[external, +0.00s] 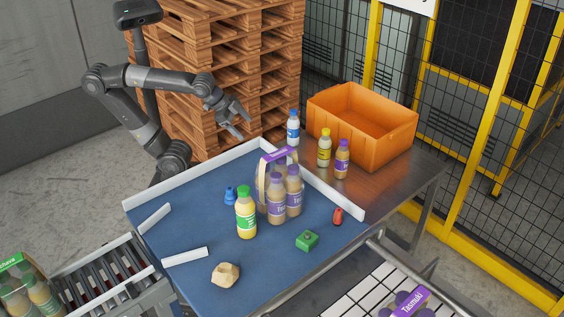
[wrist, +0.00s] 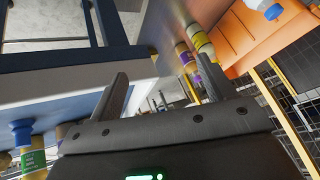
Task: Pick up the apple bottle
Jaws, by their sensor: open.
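A bottle with a green cap, green label and pale yellow contents (external: 246,213) stands upright on the blue table, left of a carrier of purple-labelled bottles. I take it for the apple bottle; its label is too small to read. A green-labelled bottle (wrist: 33,161) shows partly at the lower left of the wrist view. My gripper (external: 243,124) is open and empty, raised above the table's far side near the pallets, well apart from the bottle. Its two spread fingers (wrist: 162,90) show in the wrist view with nothing between them.
The bottle carrier (external: 276,208) stands close right of the green-capped bottle. A blue piece (external: 230,196), green block (external: 307,240), red piece (external: 338,216) and tan lump (external: 226,273) lie around. White rails (external: 200,173) edge the table. Loose bottles (external: 324,148) stand by the orange crate (external: 382,147).

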